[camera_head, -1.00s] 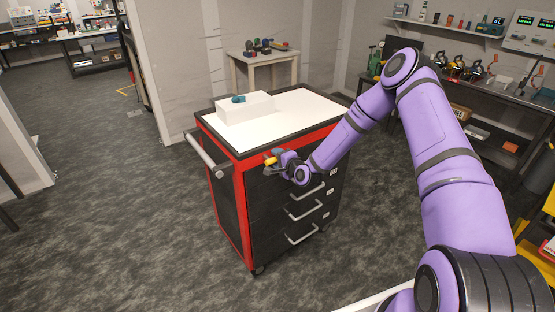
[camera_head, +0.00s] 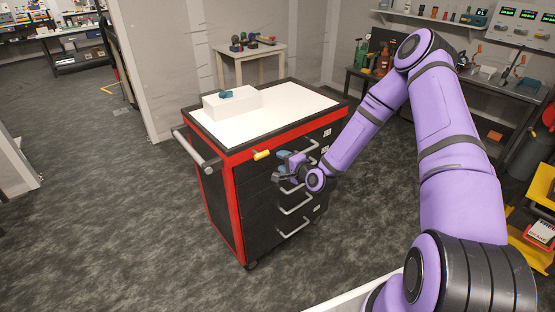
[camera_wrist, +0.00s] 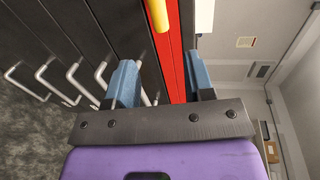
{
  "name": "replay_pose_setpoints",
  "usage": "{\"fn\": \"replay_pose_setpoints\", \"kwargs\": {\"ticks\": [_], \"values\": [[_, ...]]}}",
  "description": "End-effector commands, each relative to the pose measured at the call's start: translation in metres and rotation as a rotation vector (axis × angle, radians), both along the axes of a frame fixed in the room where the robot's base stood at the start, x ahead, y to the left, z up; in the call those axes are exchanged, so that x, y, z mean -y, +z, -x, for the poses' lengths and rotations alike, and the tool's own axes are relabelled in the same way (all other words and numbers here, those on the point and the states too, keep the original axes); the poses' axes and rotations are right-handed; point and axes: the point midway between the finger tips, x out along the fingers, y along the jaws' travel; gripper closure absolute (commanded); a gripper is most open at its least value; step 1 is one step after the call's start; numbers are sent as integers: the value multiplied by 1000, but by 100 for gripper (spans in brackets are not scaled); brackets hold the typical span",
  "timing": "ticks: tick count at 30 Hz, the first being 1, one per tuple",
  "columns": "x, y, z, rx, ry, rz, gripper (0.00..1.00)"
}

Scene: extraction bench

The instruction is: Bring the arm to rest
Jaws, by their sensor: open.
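My purple arm reaches in from the right in the head view. My gripper (camera_head: 284,166) is in front of the drawers of a black and red tool cart (camera_head: 229,207), below its top edge. In the wrist view my gripper (camera_wrist: 162,82) shows two blue fingers spread apart with nothing between them. A yellow piece (camera_head: 262,155) is on the cart's red upper edge, to the left of my gripper and apart from it. The yellow piece (camera_wrist: 158,15) also shows beyond the fingers in the wrist view.
The cart has a white top (camera_head: 285,108) bearing a white box (camera_head: 232,103) with a small teal object (camera_head: 226,93). A side handle (camera_head: 196,150) sticks out left. A small table (camera_head: 249,53) stands behind and a workbench (camera_head: 480,90) at right. Floor at left is clear.

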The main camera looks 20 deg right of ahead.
Motion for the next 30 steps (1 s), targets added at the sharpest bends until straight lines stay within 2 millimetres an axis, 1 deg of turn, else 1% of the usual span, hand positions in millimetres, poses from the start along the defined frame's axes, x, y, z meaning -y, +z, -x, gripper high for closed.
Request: {"fn": "replay_pose_setpoints", "kwargs": {"ticks": [4,16,19,23,30], "values": [[1,1,4,1,-1,0,52],[1,1,4,0,0,1,52],[1,4,3,-3,9,20,52],[0,16,2,-23,49,106,52],[0,57,5,-92,163,381,52]]}}
